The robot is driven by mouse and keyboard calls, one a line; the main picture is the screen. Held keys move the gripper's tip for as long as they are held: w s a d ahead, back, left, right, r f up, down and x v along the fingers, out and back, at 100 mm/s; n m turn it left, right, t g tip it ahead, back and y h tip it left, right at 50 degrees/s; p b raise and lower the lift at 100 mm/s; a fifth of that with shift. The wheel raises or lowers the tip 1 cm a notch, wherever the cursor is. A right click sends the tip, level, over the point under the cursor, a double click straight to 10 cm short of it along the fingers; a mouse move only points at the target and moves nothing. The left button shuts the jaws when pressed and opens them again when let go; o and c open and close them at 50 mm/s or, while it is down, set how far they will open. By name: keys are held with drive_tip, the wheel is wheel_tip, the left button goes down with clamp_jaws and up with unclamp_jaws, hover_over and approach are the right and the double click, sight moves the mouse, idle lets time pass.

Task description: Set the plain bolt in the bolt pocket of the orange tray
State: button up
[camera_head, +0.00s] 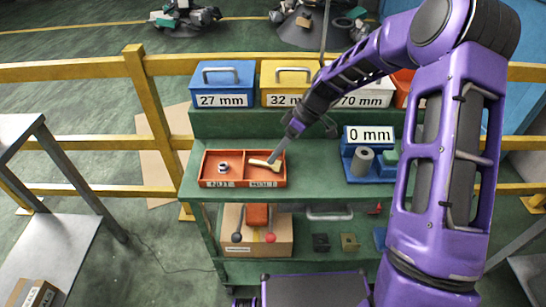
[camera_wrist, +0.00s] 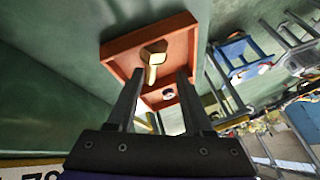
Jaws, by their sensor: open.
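The orange tray (camera_head: 243,184) lies on the green shelf and has two compartments with labels on the front. The pale gold bolt (camera_head: 261,163) lies in the right compartment, and a small metal nut (camera_head: 223,168) lies in the left one. My gripper (camera_head: 276,156) reaches down at the bolt's right end. In the wrist view my gripper (camera_wrist: 160,72) is open, its two fingers apart. The bolt (camera_wrist: 153,62) shows between and beyond the fingertips, inside the tray (camera_wrist: 118,52). I cannot tell whether a finger touches it.
A blue case (camera_head: 223,86) and a yellow case (camera_head: 286,84) stand on the raised back ledge. A blue holder marked 0 mm (camera_head: 369,134) with a grey cylinder (camera_head: 362,160) stands to the right. Shelf between tray and holder is clear. A cardboard box (camera_head: 256,245) sits below.

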drive_tip(key=v, duration=0.9)
drive_tip(key=shift+d+r, duration=0.15)
drive_tip(key=shift+r, duration=0.05)
